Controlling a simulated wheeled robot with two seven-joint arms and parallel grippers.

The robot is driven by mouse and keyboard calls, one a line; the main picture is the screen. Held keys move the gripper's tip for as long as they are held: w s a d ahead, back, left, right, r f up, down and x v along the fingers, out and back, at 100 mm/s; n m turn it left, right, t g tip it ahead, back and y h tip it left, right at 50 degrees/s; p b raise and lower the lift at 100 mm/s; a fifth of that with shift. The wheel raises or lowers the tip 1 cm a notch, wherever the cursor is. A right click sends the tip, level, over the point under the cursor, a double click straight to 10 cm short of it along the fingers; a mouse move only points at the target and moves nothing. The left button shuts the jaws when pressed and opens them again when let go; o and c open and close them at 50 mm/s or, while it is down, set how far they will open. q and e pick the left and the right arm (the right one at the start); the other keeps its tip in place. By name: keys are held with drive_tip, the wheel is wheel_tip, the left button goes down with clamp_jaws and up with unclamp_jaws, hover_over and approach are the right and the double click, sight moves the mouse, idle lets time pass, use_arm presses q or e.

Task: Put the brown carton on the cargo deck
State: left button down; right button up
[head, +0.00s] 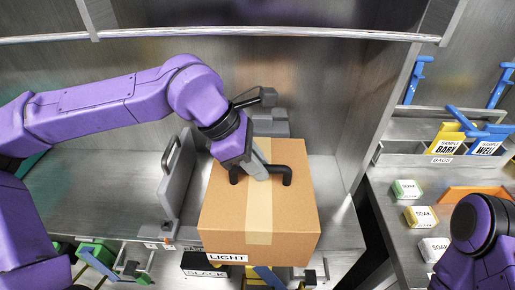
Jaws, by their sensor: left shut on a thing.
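The brown carton (220,208) has a strip of tan tape, a black handle on top and a white label reading LIGHT. My left gripper (257,172) comes in from the upper left and is shut on the carton's black handle. The carton is at the metal cargo deck (90,205), inside a steel bay, with its front face toward me. Its underside is hidden, so I cannot tell whether it rests on the deck or hangs just above it. Part of my right arm shows at the lower right; its gripper is out of view.
An upright grey divider (174,185) stands just left of the carton. Grey blocks (270,122) are behind it. A bay wall rises on the right, and a rail crosses above. The deck's left part is clear. Soak boxes (407,189) and a bag rack (400,150) are at right.

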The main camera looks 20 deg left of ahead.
use_arm(q)
drive_tip(key=shift+w+a+p, duration=0.15)
drive_tip(key=shift+w+a, duration=0.05)
drive_tip(key=shift+w, duration=0.5)
drive_tip(key=shift+w+a+p, duration=0.2)
drive_tip(key=shift+w, duration=0.55)
drive_tip(key=shift+w+a+p, duration=0.15)
drive_tip(key=shift+w+a, duration=0.05)
drive_tip(key=shift+w, duration=0.5)
drive_tip(key=shift+f, duration=0.7)
drive_tip(key=c, duration=1.1)
unclamp_jaws()
drive_tip(key=shift+f, duration=0.1)
drive_tip(key=shift+o, duration=0.2)
drive_tip(key=shift+a+r, duration=0.25)
drive_tip(key=shift+r, duration=0.2)
drive_tip(key=shift+v, duration=0.9)
drive_tip(key=s+a+b, duration=0.2)
drive_tip(key=s+a, duration=0.2)
drive_tip(key=a, duration=0.7)
drive_tip(key=shift+s+a, duration=0.2)
